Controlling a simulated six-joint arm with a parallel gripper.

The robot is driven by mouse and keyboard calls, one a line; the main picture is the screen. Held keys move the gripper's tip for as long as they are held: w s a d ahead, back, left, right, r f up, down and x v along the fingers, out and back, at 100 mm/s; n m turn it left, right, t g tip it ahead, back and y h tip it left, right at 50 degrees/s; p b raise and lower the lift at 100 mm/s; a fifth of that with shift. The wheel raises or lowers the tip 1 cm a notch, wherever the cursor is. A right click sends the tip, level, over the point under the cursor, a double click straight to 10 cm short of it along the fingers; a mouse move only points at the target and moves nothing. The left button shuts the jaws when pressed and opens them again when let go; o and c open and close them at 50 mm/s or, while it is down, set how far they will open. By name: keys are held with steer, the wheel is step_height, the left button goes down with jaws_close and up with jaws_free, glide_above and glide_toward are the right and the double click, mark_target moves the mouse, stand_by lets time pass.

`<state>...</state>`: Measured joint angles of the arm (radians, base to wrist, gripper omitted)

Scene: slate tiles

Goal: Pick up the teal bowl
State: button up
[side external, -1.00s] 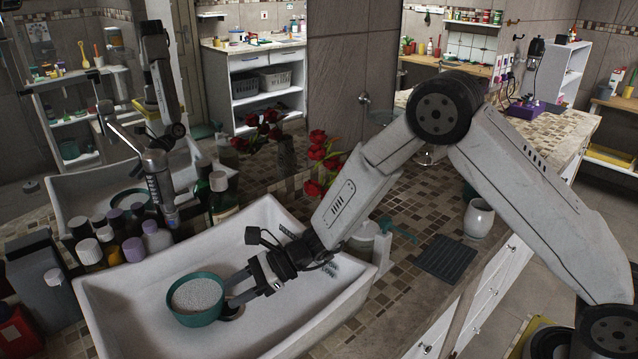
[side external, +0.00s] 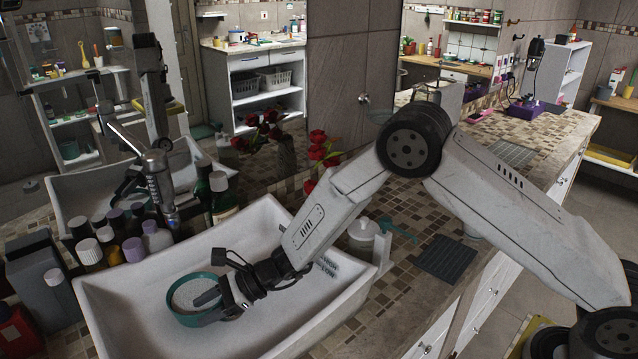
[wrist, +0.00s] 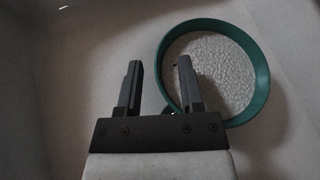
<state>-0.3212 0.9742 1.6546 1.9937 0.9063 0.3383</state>
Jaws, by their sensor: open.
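The teal bowl (side external: 184,320) stands in the white sink basin and holds pale, grainy contents. My gripper (side external: 203,304) is open, at the bowl's right side, with its fingers overlapping the right part of the bowl in the side view. In the wrist view the bowl (wrist: 262,78) is right of centre. There, one finger of my gripper (wrist: 159,64) appears outside the rim and the other appears over the bowl's inside, with the rim's left edge between them. I cannot tell how far the fingertips are above the rim. The gripper hides part of the bowl.
The sink (side external: 110,283) has raised walls around the bowl. Several bottles (side external: 133,250) stand behind its left side, near the faucet (side external: 160,190). A white soap dispenser (side external: 363,231) and a dark ridged mat (side external: 440,259) are on the counter to the right.

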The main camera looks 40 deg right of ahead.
steer(key=shift+w+a+f, duration=0.15)
steer(key=shift+a, duration=0.25)
jaws_close()
stand_by(1.4)
